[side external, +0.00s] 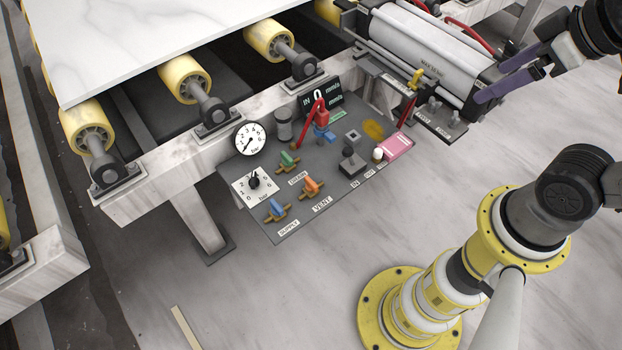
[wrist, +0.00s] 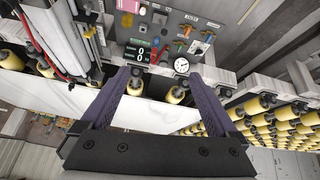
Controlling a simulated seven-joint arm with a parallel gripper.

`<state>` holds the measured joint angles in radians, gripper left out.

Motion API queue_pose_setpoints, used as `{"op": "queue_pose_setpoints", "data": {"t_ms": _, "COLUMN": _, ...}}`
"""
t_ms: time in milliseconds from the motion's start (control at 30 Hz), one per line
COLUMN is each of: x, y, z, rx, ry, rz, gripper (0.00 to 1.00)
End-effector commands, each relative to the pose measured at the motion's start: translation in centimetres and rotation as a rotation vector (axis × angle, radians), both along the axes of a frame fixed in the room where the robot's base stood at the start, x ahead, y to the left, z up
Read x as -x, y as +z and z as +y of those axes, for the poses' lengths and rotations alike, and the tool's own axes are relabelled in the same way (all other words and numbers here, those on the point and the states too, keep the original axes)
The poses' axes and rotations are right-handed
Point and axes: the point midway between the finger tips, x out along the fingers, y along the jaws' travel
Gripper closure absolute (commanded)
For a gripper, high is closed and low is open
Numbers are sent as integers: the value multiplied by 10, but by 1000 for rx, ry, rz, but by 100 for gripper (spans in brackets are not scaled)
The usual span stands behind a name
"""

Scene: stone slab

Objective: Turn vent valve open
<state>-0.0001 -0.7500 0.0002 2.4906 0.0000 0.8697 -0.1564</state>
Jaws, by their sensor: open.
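The vent valve (side external: 312,187) has an orange handle and a brass-coloured body. It sits on the grey control panel (side external: 335,205) behind the VENT label (side external: 322,204). It also shows small in the wrist view (wrist: 187,31), too small to read its handle angle. The green-handled drain valve (side external: 288,160) and blue-handled supply valve (side external: 276,208) flank it. My gripper (side external: 489,80), with purple fingers, is open and empty beside the roller unit, well right of the valve and apart from it. In the wrist view my gripper (wrist: 157,72) has its fingers spread wide.
A round gauge (side external: 250,138), white dial (side external: 255,185), red-handled valve (side external: 322,114) and digital display (side external: 319,95) crowd the panel. A pink pad (side external: 396,146) lies at its right. The white roller unit (side external: 425,55) stands behind.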

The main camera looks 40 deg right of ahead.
Motion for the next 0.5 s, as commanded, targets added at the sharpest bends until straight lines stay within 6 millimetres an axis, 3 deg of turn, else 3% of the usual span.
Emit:
{"op": "queue_pose_setpoints", "data": {"t_ms": 200, "x": -46, "y": 35, "z": 2, "rx": 146, "ry": 234, "rz": -88, "gripper": 5}}
{"op": "queue_pose_setpoints", "data": {"t_ms": 367, "x": -88, "y": 43, "z": 7, "rx": 237, "ry": 395, "rz": -88, "gripper": 5}}
{"op": "queue_pose_setpoints", "data": {"t_ms": 500, "x": -133, "y": 39, "z": 16, "rx": 310, "ry": 546, "rz": -65, "gripper": 5}}
